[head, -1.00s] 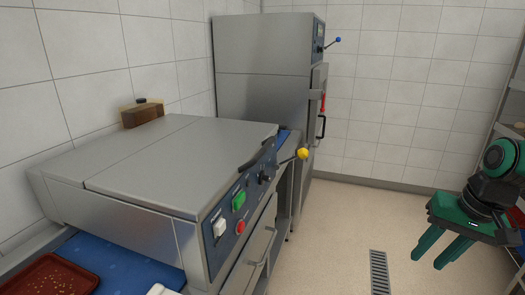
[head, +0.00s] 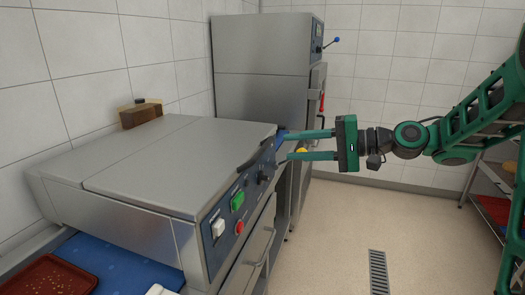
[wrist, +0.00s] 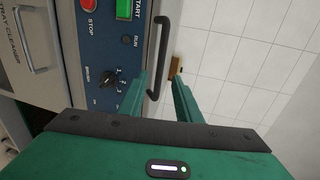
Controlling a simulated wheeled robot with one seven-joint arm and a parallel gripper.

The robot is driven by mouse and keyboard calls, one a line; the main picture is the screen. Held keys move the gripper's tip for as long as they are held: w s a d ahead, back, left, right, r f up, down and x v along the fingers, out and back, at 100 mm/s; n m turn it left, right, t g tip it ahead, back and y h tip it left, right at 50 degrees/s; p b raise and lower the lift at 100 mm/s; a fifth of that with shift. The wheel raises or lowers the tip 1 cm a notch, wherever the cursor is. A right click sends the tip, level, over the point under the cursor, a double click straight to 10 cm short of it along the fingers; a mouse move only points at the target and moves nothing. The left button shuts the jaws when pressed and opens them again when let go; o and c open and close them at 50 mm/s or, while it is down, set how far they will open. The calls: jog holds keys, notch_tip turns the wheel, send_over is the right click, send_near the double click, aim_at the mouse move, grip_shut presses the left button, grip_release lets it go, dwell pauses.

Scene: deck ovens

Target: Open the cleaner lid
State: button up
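The tray cleaner is the steel machine at left in the head view, with a broad flat lid (head: 165,165) lying closed on top. A black bar handle (head: 262,153) sits at the lid's front right edge, above the control panel (head: 240,205). My green gripper (head: 282,146) is open and empty, its fingers pointing left just to the right of the handle. In the wrist view the handle (wrist: 166,50) runs up from between the two fingertips (wrist: 160,76). I cannot tell whether the fingers touch it.
The panel has a green start button (head: 238,200), a red stop button (head: 239,227) and a dark dial. A yellow-knobbed lever (head: 301,150) is partly hidden behind my gripper. A tall steel cabinet (head: 262,85) stands behind.

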aim_at(263, 146)
jog(key=x, duration=0.9)
jog(key=shift+a+f, duration=0.1)
jog(key=shift+a, duration=0.1)
jog(key=shift+c, duration=0.7)
grip_shut()
